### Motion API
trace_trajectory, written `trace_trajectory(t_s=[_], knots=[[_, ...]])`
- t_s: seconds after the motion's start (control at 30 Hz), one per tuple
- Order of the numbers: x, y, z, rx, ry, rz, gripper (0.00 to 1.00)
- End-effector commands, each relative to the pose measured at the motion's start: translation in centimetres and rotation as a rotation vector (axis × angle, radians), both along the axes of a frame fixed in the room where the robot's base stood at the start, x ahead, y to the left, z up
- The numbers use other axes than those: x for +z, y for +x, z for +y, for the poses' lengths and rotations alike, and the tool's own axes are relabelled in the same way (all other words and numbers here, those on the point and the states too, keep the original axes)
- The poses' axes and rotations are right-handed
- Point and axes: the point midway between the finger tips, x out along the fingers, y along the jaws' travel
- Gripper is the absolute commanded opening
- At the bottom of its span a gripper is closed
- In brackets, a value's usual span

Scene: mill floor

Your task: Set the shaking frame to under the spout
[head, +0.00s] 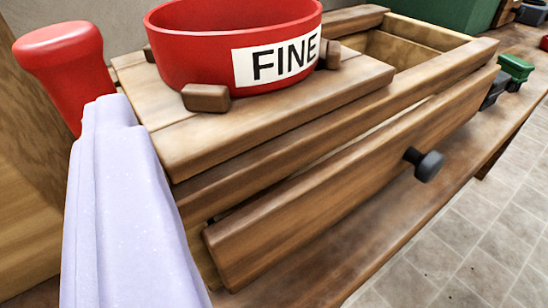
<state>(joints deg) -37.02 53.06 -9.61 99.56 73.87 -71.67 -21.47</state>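A wooden frame that looks like the shaking frame (270,126) has a plank deck at its near-left end and an open, framed bay at the far right. A red round sieve (195,50) marked "FINE" sits on the deck between small brown blocks. A red handle with a rounded top (62,75) stands at the left of the frame. The pale lavender part in the left foreground seems to be my gripper (125,200). It covers the lower part of the handle, and I cannot tell whether it grips it. No spout is identifiable.
A wooden front board (345,180) with a dark knob (425,165) runs along the frame's near side. Beyond it are a green box (445,20) and small green and dark items (515,70). A wooden panel (25,190) stands at left. Tiled floor (470,230) is clear at right.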

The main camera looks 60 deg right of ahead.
Motion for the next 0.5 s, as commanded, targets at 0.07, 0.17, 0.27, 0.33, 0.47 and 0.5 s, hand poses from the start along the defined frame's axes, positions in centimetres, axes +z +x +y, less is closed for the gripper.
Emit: trace_trajectory(t_s=[0.07, 0.17, 0.27, 0.33, 0.47, 0.5], knots=[[-0.9, -0.9, -0.4, -0.033, -0.045, 0.004, 0.51], [-1.3, -0.7, -1.1, -0.049, -0.059, 0.002, 0.51], [-1.4, 0.6, -2.2, -0.05, -0.056, 0.001, 0.51], [-1.4, 1.7, -3.0, -0.049, -0.057, 0.0, 0.51], [-1.4, 3.3, -4.3, -0.048, -0.055, -0.001, 0.51], [-1.4, 3.7, -4.6, -0.047, -0.055, 0.001, 0.51]])
